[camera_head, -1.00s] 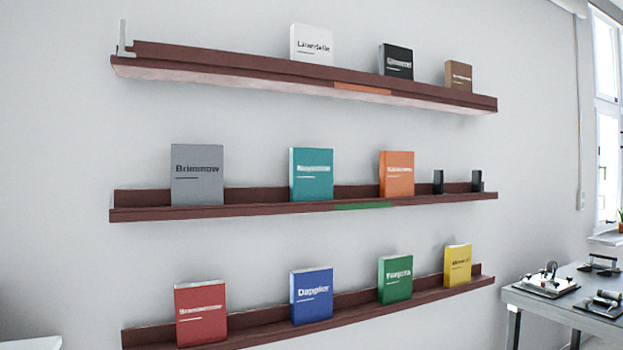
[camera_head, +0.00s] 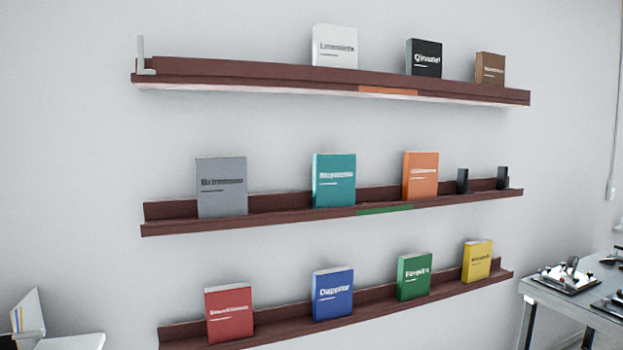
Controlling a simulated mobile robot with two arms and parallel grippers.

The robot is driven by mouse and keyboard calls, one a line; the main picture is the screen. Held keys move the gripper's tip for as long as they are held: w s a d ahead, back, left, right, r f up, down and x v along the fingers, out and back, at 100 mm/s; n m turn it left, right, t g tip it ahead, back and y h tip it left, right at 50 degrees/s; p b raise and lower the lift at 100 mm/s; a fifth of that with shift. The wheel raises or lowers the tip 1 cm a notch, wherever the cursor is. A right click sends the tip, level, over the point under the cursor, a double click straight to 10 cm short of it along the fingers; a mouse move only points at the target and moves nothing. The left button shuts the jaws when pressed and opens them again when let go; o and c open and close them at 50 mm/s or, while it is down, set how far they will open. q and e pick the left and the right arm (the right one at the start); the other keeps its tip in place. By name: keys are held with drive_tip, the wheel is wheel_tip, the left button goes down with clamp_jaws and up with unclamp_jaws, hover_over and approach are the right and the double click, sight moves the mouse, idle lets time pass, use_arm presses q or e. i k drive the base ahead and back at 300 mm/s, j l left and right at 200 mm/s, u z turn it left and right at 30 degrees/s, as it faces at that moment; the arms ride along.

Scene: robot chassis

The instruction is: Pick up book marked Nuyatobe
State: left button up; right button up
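A teal book (camera_head: 334,181) stands upright on the middle wall shelf (camera_head: 270,210), between a grey book and an orange book. Its dark title is blurred; it seems to begin with N, but I cannot read it fully. No other title that I can make out looks like Nuyatobe, though several are blurred. Neither of my grippers is in view.
The grey book (camera_head: 221,187) and orange book (camera_head: 420,175) stand apart from the teal one. Black holders (camera_head: 462,181) stand at that shelf's right end. Shelves above (camera_head: 250,80) and below (camera_head: 375,308) hold more books. A table (camera_head: 575,305) stands at right.

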sight(334, 175)
drive_tip(key=i+l+u, duration=0.7)
drive_tip(key=l, duration=0.2)
drive_tip(key=k, duration=0.1)
